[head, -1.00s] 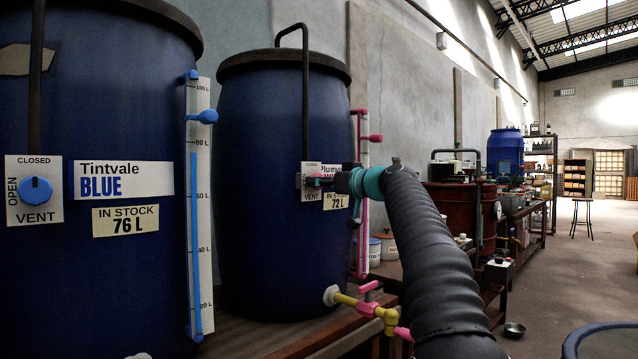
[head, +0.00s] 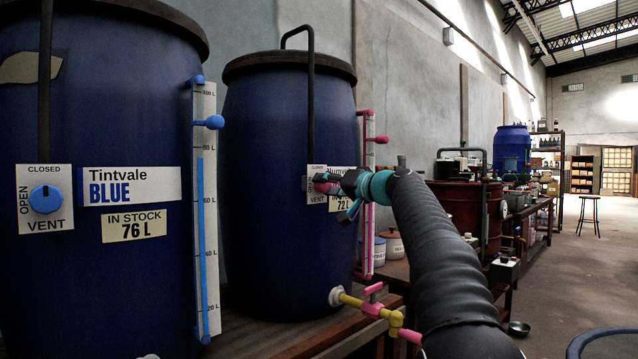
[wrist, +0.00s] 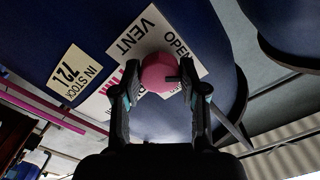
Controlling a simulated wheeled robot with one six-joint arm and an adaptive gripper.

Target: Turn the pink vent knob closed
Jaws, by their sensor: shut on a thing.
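The pink vent knob (wrist: 157,72) sits on a white plate (wrist: 140,35) on the second blue vat, with VENT and OPEN readable in the wrist view. It is small and partly covered in the head view (head: 321,184). My gripper (wrist: 160,88) is shut on the knob, one dark finger on each side. In the head view my gripper (head: 330,183) reaches the plate from the right, tilted. A dark mark shows on the knob's near right side. The CLOSED word is hidden in the wrist view, so I cannot tell the knob's exact setting.
A nearer vat labelled Tintvale Blue (head: 105,270) stands left, with a blue vent knob (head: 46,199). Open floor (head: 575,270) lies right.

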